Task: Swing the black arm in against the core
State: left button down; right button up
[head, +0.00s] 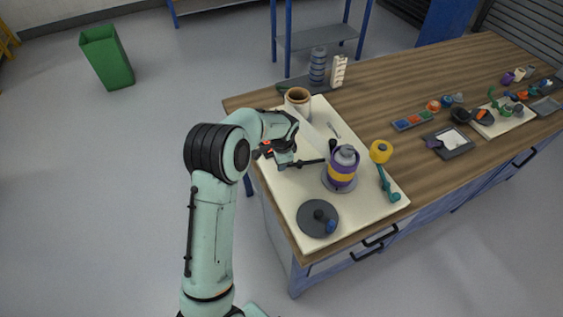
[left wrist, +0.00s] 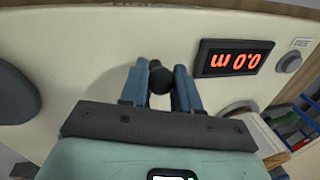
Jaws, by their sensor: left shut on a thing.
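The core (head: 342,170) stands upright on a grey disc (head: 352,187) on the cream board, wrapped in purple and yellow bands. The black arm (head: 311,162) is a thin dark bar reaching from my left gripper (head: 289,162) toward the core. I cannot tell whether its far end touches the core. In the left wrist view, the blue fingers of my left gripper (left wrist: 159,88) are shut around a round black knob (left wrist: 159,77). The rest of the black arm is hidden there. My right gripper is not in view.
The cream board (head: 283,190) also bears a brown-topped roll (head: 298,97), a yellow roller (head: 381,151) on a teal arm (head: 386,183) and a dark disc (head: 311,222). Small trays stand farther right.

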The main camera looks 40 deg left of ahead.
pick_arm(q)
jog(key=shift+w+a+r+m, duration=0.1)
jog(key=shift+w+a+m, duration=0.1)
jog(key=shift+m, duration=0.2)
jog(key=c, duration=0.8)
grip_release()
jog(key=r, duration=0.4)
jog(key=s+d+r, duration=0.1)
jog(key=r, duration=0.3)
jog(key=d+r, duration=0.1)
jog(key=r, duration=0.4)
jog(key=shift+s, duration=0.25)
